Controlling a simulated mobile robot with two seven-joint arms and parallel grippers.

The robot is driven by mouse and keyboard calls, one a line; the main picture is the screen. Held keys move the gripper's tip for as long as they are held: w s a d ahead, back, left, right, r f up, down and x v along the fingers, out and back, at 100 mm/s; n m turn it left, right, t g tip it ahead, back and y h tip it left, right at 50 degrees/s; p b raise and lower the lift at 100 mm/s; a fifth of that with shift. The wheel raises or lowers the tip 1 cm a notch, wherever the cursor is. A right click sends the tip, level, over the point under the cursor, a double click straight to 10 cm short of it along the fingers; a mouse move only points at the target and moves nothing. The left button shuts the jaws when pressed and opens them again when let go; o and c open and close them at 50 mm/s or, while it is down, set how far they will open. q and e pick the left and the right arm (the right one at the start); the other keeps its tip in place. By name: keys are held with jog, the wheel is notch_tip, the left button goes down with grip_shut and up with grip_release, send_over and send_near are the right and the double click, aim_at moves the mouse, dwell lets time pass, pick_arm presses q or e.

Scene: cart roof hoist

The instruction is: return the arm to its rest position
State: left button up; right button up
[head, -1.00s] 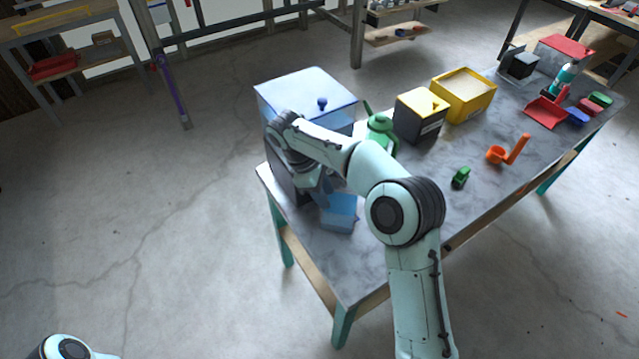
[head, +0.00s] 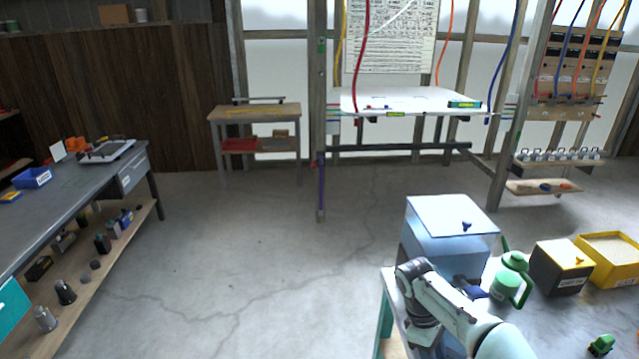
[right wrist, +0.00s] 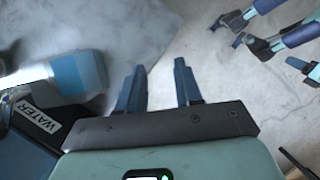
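My right arm (head: 450,305) comes in at the bottom right of the head view, bent in front of the blue tank (head: 447,250) with a pale lid. Its gripper is hidden there. In the right wrist view the right gripper (right wrist: 159,88) has its two blue fingers apart, with nothing between them. The pale floor shows beyond the fingers. A dark box with a WATER label (right wrist: 40,122) and a blue piece (right wrist: 80,72) lie left of the fingers, apart from them. My left gripper is not clearly seen in either view.
A dark workbench (head: 75,185) stands at the left. Open concrete floor (head: 240,250) lies between.

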jog(key=s+a+f+m+y, duration=0.1)
jog(key=s+a+f+y, duration=0.15)
jog(key=f, duration=0.55)
jog(key=s+a+f+m+y, duration=0.1)
jog(key=s+a+f, duration=0.2)
jog(key=f, duration=0.5)
jog(key=s+a+f+m+y, duration=0.1)
jog(key=s+a+f+y, duration=0.15)
jog(key=f, duration=0.55)
jog(key=s+a+f+m, duration=0.1)
jog(key=s+f+m, duration=0.2)
jog(key=s, duration=0.4)
jog(key=s+a+f+m+t, duration=0.1)
jog(key=s+f+m, duration=0.3)
jog(key=s, duration=0.4)
jog(key=s+a+f+m+t+y, duration=0.1)
jog(key=s+a+f+m, duration=0.1)
jog(key=s+f+m, duration=0.2)
jog(key=s, duration=0.3)
jog(key=shift+s+a, duration=0.2)
jog(key=shift+a, duration=0.05)
